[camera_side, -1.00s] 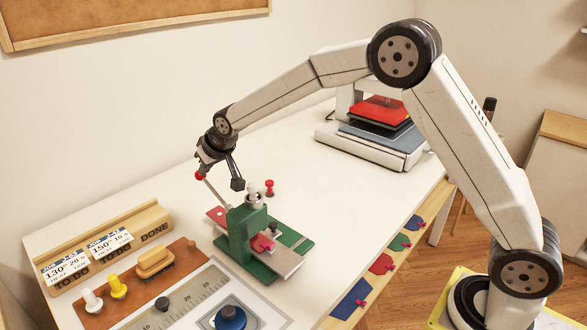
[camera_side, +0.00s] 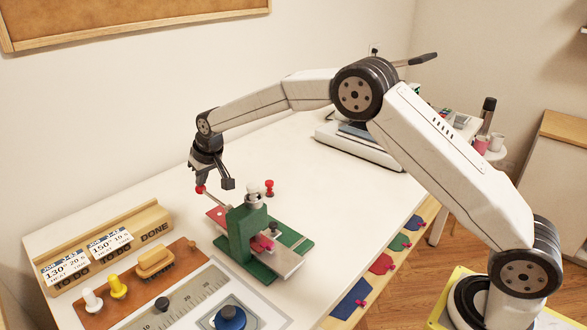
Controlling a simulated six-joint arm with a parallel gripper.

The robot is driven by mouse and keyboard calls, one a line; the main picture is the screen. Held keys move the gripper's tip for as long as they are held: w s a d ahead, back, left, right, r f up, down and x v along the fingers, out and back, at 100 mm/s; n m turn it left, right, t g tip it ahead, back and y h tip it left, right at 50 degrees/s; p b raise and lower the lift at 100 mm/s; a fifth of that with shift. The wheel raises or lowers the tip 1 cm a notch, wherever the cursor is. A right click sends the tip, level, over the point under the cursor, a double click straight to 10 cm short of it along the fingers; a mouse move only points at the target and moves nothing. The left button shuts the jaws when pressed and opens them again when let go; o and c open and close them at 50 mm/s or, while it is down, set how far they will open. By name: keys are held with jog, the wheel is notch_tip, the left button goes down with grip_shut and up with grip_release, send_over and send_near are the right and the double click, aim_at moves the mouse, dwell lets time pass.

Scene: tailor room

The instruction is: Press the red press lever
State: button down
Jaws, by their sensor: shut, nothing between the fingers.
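The green press (camera_side: 247,232) stands on the white table. Its lever ends in a red ball knob (camera_side: 200,189) on the left, joined to the press by a thin metal arm (camera_side: 215,200). My gripper (camera_side: 199,179) is shut and empty, directly above the knob and apparently touching it from above. The exact contact is too small to tell. A dark part of my gripper hangs to the right of the knob. A pink piece (camera_side: 262,243) lies under the press head.
A red peg (camera_side: 269,187) stands behind the press. A job-card rack (camera_side: 105,245), a brown tray (camera_side: 135,283) with stamps and a ruler mat (camera_side: 190,295) lie in front and left. A heat press (camera_side: 360,148) is at the back, partly behind my arm. The table middle is clear.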

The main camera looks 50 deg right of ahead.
dwell(0.5)
jog(key=w+v, duration=0.1)
jog(key=v, duration=1.2)
jog(key=shift+d+r, duration=0.15)
jog(key=shift+r, duration=0.55)
jog(key=shift+w, duration=0.15)
jog(key=s+d+f, duration=0.2)
jog(key=s+f, duration=0.3)
jog(key=s, duration=0.6)
jog(key=s+d+f+g, duration=0.1)
jog(key=s+d+f, duration=0.2)
jog(key=s, duration=0.7)
jog(key=s+d+f+g, duration=0.1)
jog(key=s+d+f, duration=0.1)
jog(key=s+f, duration=0.5)
jog(key=s, duration=0.4)
jog(key=shift+s+d+h, duration=0.25)
jog(key=shift+s+h, duration=0.05)
jog(key=shift+h, duration=0.1)
